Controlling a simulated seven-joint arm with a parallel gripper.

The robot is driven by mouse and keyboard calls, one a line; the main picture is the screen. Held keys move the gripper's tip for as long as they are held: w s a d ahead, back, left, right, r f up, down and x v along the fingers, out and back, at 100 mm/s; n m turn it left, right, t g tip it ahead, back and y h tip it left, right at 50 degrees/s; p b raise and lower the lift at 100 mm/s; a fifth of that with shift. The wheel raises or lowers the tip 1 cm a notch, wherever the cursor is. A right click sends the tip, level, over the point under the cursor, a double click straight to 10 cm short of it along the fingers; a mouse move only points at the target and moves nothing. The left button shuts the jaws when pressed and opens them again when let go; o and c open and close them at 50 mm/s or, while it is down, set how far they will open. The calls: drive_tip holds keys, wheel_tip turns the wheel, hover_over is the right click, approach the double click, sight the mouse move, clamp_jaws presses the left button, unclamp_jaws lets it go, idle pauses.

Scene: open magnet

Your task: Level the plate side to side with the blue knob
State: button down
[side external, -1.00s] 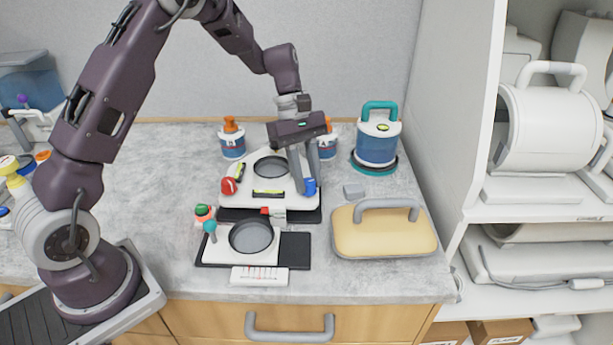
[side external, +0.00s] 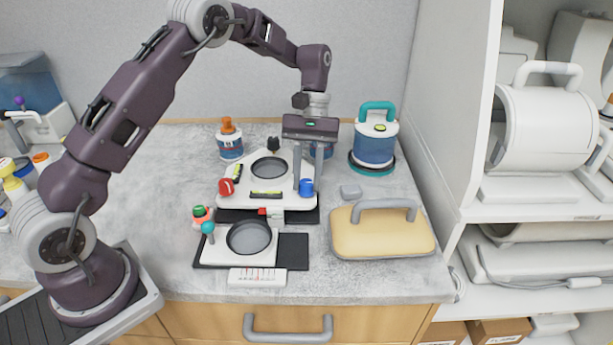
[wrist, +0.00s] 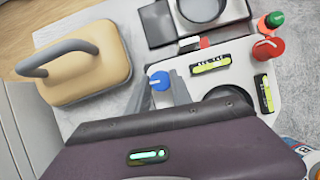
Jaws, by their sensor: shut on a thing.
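The white plate (side external: 270,199) stands on a black base, with a dark round dish in it. One yellow-green level vial (side external: 266,195) lies along its front edge and shows in the wrist view (wrist: 210,64). A second vial (side external: 237,173) lies along its left side. The blue knob (side external: 306,187) is at the plate's front right corner; it shows in the wrist view (wrist: 159,81). My gripper (side external: 304,183) points down and is shut on the blue knob, a finger on each side. The red knob (side external: 226,187) is at the front left corner. The bubbles are too small to read.
A second plate with a dish (side external: 249,237) stands in front, with green and teal knobs at its left. A yellow handled block (side external: 383,232) lies to the right. A blue jar with a teal handle (side external: 375,140) and orange-capped bottle (side external: 229,140) stand behind.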

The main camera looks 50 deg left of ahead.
drive_tip(key=shift+d, duration=0.2)
idle(0.3)
drive_tip(key=c, duration=1.1)
unclamp_jaws()
drive_tip(key=shift+c, duration=0.2)
drive_tip(key=shift+a, duration=0.1)
drive_tip(key=v, duration=0.7)
